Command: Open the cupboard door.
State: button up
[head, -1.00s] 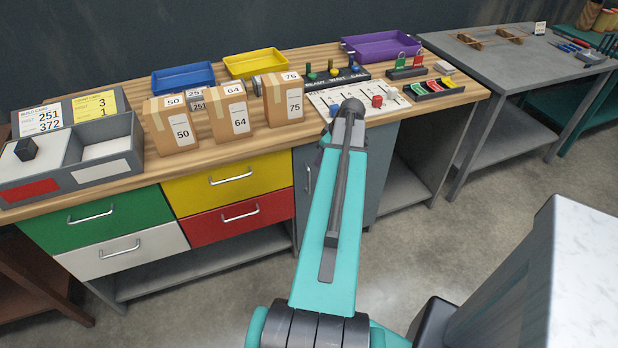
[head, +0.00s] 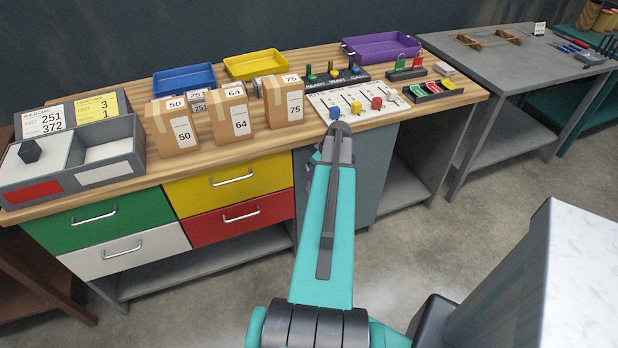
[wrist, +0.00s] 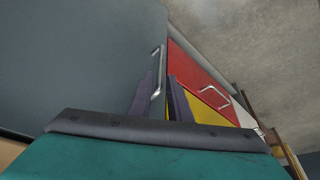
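The cupboard door (head: 372,170) is a plain grey panel under the right part of the workbench, and it looks closed. It fills the left of the wrist view (wrist: 75,60). Its silver bar handle (wrist: 157,70) is in the wrist view, in line with the gap between my fingers and close to the left finger. My gripper (wrist: 161,85) is open, with its two dark fingers apart at the handle. I cannot tell whether a finger touches it. In the head view my arm hides the fingers and the handle.
Red (head: 238,218), yellow (head: 228,184), green (head: 95,220) and white drawers are left of the door. Cardboard boxes, trays and a slider panel (head: 357,101) stand on the wooden worktop (head: 440,112). A grey table (head: 480,62) stands to the right. The floor in front is clear.

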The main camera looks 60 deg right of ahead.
jog(key=shift+p+x, duration=0.5)
jog(key=shift+x, duration=2)
jog(key=shift+s, duration=0.1)
grip_shut()
